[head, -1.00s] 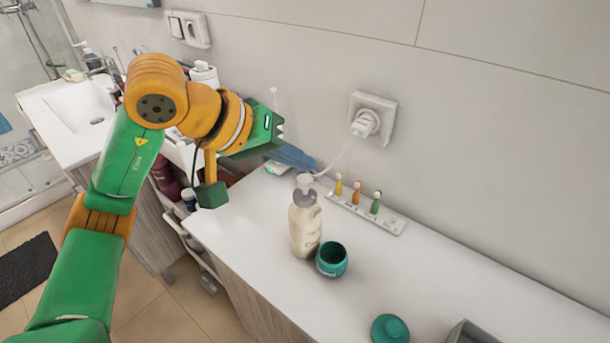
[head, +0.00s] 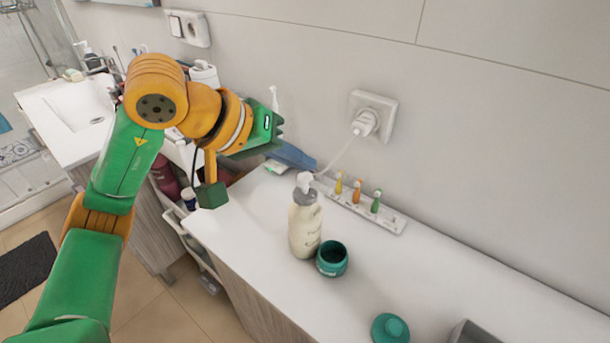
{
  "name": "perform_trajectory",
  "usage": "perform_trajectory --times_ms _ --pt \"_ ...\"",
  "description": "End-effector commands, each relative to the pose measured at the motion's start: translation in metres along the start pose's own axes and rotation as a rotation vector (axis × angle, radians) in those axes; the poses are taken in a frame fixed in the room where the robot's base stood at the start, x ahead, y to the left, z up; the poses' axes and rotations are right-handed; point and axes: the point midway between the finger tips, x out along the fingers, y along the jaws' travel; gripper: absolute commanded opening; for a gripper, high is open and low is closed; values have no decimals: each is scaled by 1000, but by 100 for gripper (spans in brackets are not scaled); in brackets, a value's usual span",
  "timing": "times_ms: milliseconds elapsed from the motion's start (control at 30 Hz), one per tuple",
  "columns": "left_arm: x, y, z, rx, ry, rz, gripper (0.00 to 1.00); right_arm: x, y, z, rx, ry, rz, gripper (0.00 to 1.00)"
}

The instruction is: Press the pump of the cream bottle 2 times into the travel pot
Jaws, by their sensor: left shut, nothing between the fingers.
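The cream bottle (head: 305,229), cream-coloured with a grey collar and white pump head, stands upright on the white counter in the head view. The travel pot (head: 332,258), a small teal jar with its top open and dark inside, stands just right of and in front of the bottle's base. A teal lid (head: 390,328) with a knob lies apart on the counter, lower right. My left gripper (head: 279,132) is shut and empty, up and to the left of the bottle, clear of the pump. My right gripper is not in view.
Behind the bottle a white holder (head: 392,222) carries small coloured brush heads. A plug with a cable sits in the wall socket (head: 371,115). A blue object (head: 291,156) lies near the wall. A grey box (head: 470,333) is at the lower right edge. The counter between is clear.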

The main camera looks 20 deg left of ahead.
Motion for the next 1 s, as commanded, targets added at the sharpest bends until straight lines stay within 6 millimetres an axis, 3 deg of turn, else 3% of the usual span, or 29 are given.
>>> perform_trajectory --times_ms 1000 --pt "9 -6 6 0 0 0 0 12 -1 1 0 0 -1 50"
